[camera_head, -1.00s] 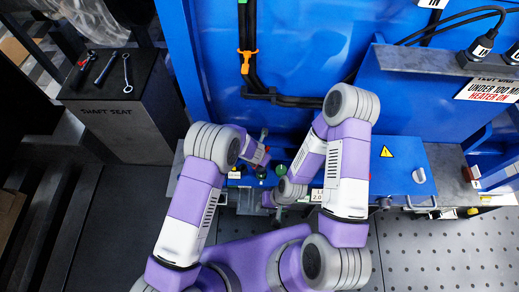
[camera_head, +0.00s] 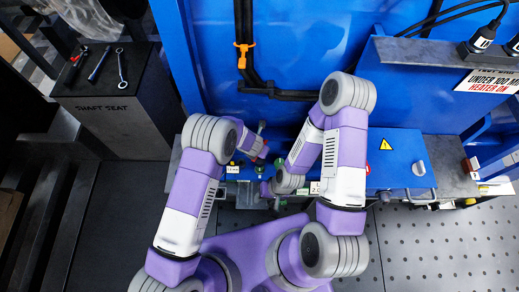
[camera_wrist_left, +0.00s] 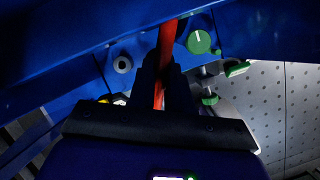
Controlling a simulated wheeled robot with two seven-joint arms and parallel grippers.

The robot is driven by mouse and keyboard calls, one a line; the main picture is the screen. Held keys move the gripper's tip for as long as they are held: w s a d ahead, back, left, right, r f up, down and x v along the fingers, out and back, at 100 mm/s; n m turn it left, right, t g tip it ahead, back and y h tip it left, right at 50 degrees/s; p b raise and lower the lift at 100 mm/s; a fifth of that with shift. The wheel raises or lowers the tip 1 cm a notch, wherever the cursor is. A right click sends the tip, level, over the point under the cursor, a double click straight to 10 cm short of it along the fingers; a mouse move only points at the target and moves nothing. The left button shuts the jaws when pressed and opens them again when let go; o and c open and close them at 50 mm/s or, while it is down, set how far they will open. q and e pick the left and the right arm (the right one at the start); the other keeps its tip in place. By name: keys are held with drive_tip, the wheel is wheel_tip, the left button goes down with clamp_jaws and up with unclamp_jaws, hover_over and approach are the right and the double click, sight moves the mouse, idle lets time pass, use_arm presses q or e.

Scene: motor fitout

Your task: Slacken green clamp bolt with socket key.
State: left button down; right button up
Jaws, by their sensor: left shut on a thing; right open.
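My left gripper (camera_wrist_left: 163,85) is shut on a red shaft (camera_wrist_left: 167,40), likely the socket key, which runs up between its dark fingers in the left wrist view. The shaft's far end is out of clear sight. A green-topped clamp bolt (camera_wrist_left: 210,99) shows to the right of the fingers, apart from them. In the head view my left gripper (camera_head: 260,150) is small above the blue panel, and its grip is hard to make out. My right gripper (camera_head: 266,190) is open below and to the right of it, close to the grey fixture; its fingertips are partly hidden.
Perforated floor at right is clear.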

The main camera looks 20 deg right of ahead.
use_arm(q)
drive_tip(key=m+g+h, duration=0.1)
drive_tip(key=m, duration=0.2)
drive_tip(key=shift+w+a+m, duration=0.1)
drive_tip(key=shift+w+m, duration=0.05)
drive_tip(key=shift+m, duration=0.15)
drive_tip(key=m+g+b, duration=0.1)
drive_tip(key=m, duration=0.2)
drive_tip(key=shift+w+h, duration=0.1)
drive_tip(key=shift+h, duration=0.2)
drive_tip(key=m+g, duration=0.1)
drive_tip(key=m, duration=0.1)
drive_tip(key=m+g+b, duration=0.1)
drive_tip(key=m, duration=0.2)
drive_tip(key=shift+w+f, duration=0.1)
drive_tip(key=shift+w, duration=0.05)
drive_tip(key=shift+f+m+b, duration=0.3)
drive_tip(key=shift+f+b, duration=0.1)
drive_tip(key=shift+b, duration=0.2)
drive_tip(key=b, duration=0.4)
hover_over(258, 159)
drive_tip(key=shift+f, duration=2.25)
drive_tip(key=shift+p, duration=0.3)
drive_tip(key=shift+a, duration=0.1)
drive_tip(key=shift+f+b, duration=1)
drive_tip(key=shift+f, duration=0.4)
